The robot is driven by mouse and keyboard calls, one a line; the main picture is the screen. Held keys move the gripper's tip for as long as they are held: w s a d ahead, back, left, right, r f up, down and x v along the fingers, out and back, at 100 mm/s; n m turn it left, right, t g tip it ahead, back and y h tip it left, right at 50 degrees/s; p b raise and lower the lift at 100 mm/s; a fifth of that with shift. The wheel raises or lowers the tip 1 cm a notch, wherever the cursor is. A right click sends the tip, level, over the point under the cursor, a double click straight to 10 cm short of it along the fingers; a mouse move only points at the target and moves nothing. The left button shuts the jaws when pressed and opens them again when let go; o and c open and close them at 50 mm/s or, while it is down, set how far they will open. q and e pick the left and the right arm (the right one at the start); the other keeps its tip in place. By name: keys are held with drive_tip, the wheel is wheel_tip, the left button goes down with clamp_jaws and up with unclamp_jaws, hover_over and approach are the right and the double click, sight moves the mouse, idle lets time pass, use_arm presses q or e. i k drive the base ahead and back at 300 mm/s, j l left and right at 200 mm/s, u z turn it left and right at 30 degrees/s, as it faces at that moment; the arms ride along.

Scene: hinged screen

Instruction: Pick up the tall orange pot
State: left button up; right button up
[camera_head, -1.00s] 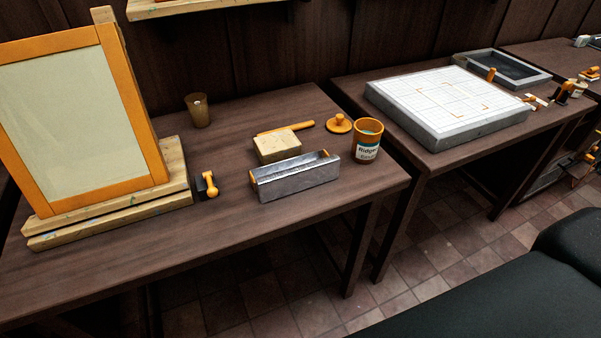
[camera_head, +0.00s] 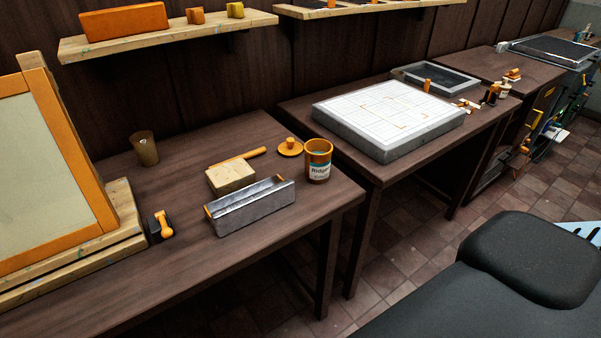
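The tall orange pot (camera_head: 318,160) stands upright near the right end of the left dark wooden table (camera_head: 225,270). Neither of my grippers shows in the view.
A hinged screen (camera_head: 75,150) stands at the left. A wooden block (camera_head: 230,178), a brown cup (camera_head: 145,149) and an orange-handled clamp (camera_head: 162,225) share the table. Shelves (camera_head: 170,36) hang above. Tiled floor (camera_head: 400,235) shows in front.

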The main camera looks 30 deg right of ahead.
sight(318, 152)
drive_tip(key=l+u, duration=0.1)
drive_tip(key=u, duration=0.35)
drive_tip(key=l+u, duration=0.3)
drive_tip(key=k+l+u, duration=0.15)
drive_tip(key=l+u, duration=0.15)
drive_tip(key=l, duration=0.2)
drive_tip(key=k+l, duration=0.1)
drive_tip(key=l, duration=0.2)
drive_tip(key=k+l+u, duration=0.1)
drive_tip(key=l, duration=0.25)
drive_tip(key=k+l, duration=0.15)
drive_tip(key=l, duration=0.15)
drive_tip(key=k+l+u, duration=0.1)
drive_tip(key=l, duration=0.2)
drive_tip(key=k+l+z, duration=0.15)
drive_tip(key=i+j+u, duration=0.1)
drive_tip(key=i+j, duration=0.05)
drive_tip(key=i, duration=0.05)
